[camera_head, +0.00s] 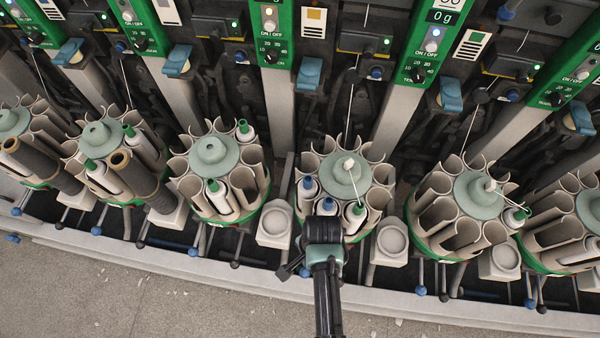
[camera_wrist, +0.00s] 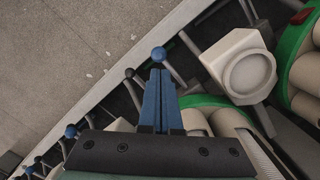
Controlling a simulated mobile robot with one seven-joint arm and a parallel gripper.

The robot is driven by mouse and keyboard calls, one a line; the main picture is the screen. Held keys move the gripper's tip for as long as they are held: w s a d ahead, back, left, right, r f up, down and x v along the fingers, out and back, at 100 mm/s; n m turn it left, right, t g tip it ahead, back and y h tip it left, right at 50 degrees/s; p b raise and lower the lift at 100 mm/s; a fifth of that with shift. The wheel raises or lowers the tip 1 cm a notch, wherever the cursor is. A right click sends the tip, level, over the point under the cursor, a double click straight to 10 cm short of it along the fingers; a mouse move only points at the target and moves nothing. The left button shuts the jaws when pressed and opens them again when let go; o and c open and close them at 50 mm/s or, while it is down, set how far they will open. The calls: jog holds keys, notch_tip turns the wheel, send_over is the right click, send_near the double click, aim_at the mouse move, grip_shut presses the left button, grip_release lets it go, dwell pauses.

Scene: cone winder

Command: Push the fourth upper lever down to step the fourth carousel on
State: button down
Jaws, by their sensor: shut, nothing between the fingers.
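The fourth carousel from the left (camera_head: 342,176) is a ring of beige cups with a pale green hub. Bobbins with blue and green tops stand in its near cups. My gripper (camera_head: 323,235) is at its near side and hides part of it and its levers. In the wrist view my gripper's blue fingers (camera_wrist: 160,78) are shut together and empty. A lever with a blue ball (camera_wrist: 158,53) shows right at the fingertips; I cannot tell whether they touch. A lever with a dark ball (camera_wrist: 129,72) is just left of them.
White blocks with round recesses (camera_head: 274,222) (camera_head: 391,240) flank the fourth carousel. The neighbouring carousels (camera_head: 215,170) (camera_head: 462,212) have their own ball-tipped levers near the pale front rail (camera_head: 180,270). The grey floor (camera_head: 90,295) in front is open.

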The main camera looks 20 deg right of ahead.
aim_at(305, 272)
jog(key=shift+s, duration=0.2)
jog(key=f+b, duration=0.4)
jog(key=b, duration=0.1)
jog(key=f+b, duration=0.2)
jog(key=f, duration=0.1)
jog(key=shift+a+b, duration=0.3)
jog(key=shift+b, duration=0.05)
jog(key=shift+r, duration=0.1)
